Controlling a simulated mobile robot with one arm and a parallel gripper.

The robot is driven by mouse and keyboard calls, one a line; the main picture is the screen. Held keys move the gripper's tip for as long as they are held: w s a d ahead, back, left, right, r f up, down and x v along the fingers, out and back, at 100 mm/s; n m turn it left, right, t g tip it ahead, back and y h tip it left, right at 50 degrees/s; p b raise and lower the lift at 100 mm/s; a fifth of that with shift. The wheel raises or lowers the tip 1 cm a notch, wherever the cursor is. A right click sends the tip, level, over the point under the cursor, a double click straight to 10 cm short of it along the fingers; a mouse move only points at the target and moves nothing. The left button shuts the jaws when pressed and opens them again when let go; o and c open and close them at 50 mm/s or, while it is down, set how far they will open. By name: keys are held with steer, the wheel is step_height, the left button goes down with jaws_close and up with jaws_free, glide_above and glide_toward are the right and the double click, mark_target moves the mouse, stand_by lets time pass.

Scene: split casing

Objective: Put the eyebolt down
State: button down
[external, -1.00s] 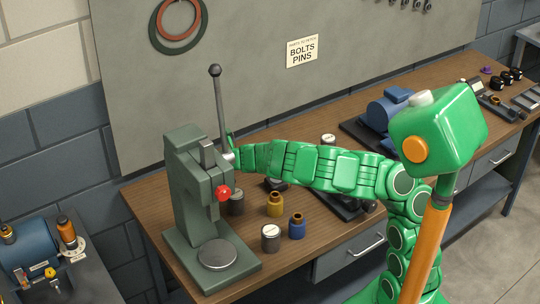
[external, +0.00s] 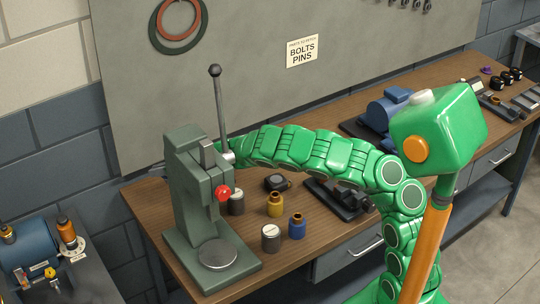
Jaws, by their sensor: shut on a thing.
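My arm reaches left across the bench and passes behind the green press (external: 183,190).
The press has a tall lever (external: 219,110) and a red knob (external: 224,193). Several small items stand to its right, among them a brass piece (external: 275,205), a blue piece (external: 297,228) and a grey cylinder (external: 271,238). A blue motor (external: 390,112) sits farther right.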

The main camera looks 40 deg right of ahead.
steer(key=shift+f, duration=3.35)
steer(key=shift+f, duration=0.1)
steer(key=c, duration=1.1)
jaws_free()
steer(key=shift+s+d+r, duration=0.35)
steer(key=shift+r, duration=0.05)
steer(key=shift+v, duration=5.4)
steer(key=shift+f, duration=0.1)
